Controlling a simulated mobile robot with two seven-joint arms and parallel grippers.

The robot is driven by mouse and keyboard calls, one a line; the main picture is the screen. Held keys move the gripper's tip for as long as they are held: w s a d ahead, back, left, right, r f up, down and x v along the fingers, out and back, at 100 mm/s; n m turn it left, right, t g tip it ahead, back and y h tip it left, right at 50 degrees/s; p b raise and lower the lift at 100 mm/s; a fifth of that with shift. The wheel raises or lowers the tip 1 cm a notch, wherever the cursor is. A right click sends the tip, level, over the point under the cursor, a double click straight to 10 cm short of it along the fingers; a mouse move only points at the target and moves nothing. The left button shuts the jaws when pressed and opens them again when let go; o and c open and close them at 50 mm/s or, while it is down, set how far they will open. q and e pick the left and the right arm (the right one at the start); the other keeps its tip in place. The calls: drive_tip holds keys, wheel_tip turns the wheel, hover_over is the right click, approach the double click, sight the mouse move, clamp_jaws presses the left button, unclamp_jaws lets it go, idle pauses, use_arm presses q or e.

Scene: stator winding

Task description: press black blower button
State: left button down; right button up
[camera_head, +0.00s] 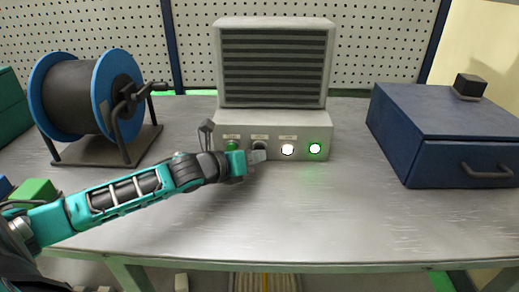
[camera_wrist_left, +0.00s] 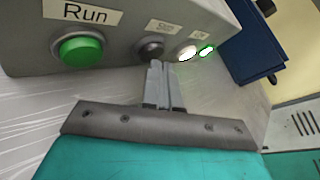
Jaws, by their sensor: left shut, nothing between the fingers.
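The blower (camera_head: 272,65) is a grey box with dark slats and a row of buttons on its lower front. The black button (camera_wrist_left: 151,50) sits between the green Run button (camera_wrist_left: 78,48) and a lit white one (camera_wrist_left: 187,52). In the head view the black button is mostly hidden by my gripper. My left gripper (camera_head: 259,156) is shut and empty, with its tips right in front of the black button. In the wrist view the fingertips (camera_wrist_left: 157,66) are just below the button; I cannot tell whether they touch it. My right gripper is not in view.
A lit green indicator (camera_head: 315,148) is at the panel's right end. A blue-flanged spool (camera_head: 118,90) stands on the left of the metal table. A dark blue drawer box (camera_head: 450,130) stands on the right. The table front (camera_head: 330,215) is clear.

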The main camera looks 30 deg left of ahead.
use_arm(q)
drive_tip(key=shift+w+a+r, duration=0.1)
drive_tip(key=shift+w+a, duration=0.05)
drive_tip(key=shift+w, duration=0.1)
idle(0.5)
drive_tip(key=shift+s+d+p, duration=0.4)
drive_tip(key=shift+s+p, duration=0.1)
drive_tip(key=shift+s, duration=0.2)
drive_tip(key=shift+s, duration=0.1)
drive_tip(key=shift+s+d, duration=0.25)
drive_tip(key=shift+s+d+p, duration=0.5)
drive_tip(key=shift+s+d, duration=0.05)
drive_tip(key=shift+s, duration=0.35)
drive_tip(key=shift+s+d+p, duration=0.5)
drive_tip(key=shift+s, duration=0.4)
